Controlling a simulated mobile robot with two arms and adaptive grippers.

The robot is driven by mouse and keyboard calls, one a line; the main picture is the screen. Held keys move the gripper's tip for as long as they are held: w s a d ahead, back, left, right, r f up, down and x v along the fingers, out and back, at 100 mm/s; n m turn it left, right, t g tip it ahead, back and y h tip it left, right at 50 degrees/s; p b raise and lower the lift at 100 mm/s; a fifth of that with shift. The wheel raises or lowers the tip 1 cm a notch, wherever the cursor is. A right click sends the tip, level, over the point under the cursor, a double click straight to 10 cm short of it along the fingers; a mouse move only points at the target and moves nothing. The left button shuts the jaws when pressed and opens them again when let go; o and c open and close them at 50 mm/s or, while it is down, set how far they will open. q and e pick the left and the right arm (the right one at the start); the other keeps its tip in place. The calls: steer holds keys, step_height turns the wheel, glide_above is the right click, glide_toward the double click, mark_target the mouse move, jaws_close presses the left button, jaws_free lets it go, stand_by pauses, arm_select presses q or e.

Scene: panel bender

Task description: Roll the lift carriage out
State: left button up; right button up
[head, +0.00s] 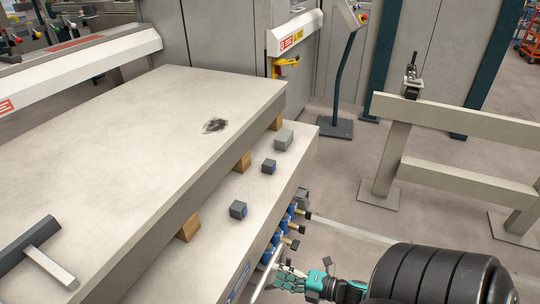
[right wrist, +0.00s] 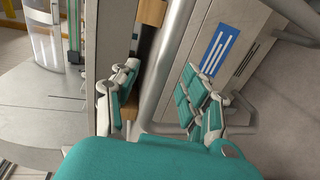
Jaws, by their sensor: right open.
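The lift carriage (head: 285,165) appears to be the pale, low bed at the centre of the head view. A thick pale slab (head: 150,120) rests above it on wooden blocks. A pale handle bar (head: 264,274) stands off the bed's front side, and a grey tube shows in the right wrist view (right wrist: 172,65). My right gripper (head: 291,281) is beside this bar, low in the head view. In the right wrist view its teal-padded fingers (right wrist: 160,95) are open, one on each side of the tube. Contact cannot be told. My left gripper is not in view.
Blue-and-brass fittings (head: 287,228) stick out from the bed's side near my right gripper. A beige rail fence (head: 455,120) stands at the right, and a control pedestal (head: 340,90) at the back. Grey floor between bed and fence is mostly clear.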

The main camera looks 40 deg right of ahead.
steer(key=v, duration=0.6)
steer(key=shift+s+r, duration=0.15)
steer(key=shift+s, duration=0.1)
steer(key=shift+d, duration=0.15)
